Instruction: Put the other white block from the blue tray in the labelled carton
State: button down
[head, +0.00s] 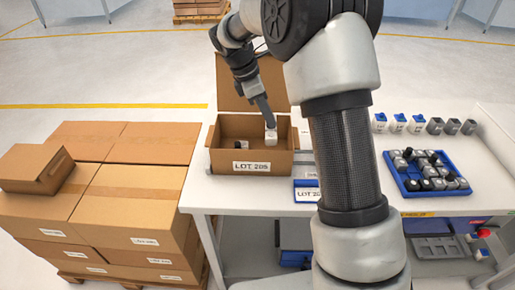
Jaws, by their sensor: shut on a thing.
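The labelled carton (227,157) stands open on the left part of the white table, with a "LOT 205" label on its front and its back flap raised. My gripper (270,131) points down over the right part of the carton opening. It is shut on a white block (271,137), which hangs in or just above the opening; I cannot tell its exact height. The blue tray (412,187) on the right of the table holds several white, grey and black blocks.
Several blue-and-white and grey blocks (397,124) stand in a row behind the tray. A blue labelled item (307,191) lies at the table's front edge, right of the carton. Stacked cardboard boxes (127,200) stand left of the table. My arm hides the table's middle.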

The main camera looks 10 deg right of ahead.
notch_tip(320, 180, down, 9)
jog(key=shift+f+b, duration=0.1)
jog(key=shift+b, duration=0.4)
jog(key=c, duration=1.7)
grip_release()
jog(key=shift+o, duration=0.2)
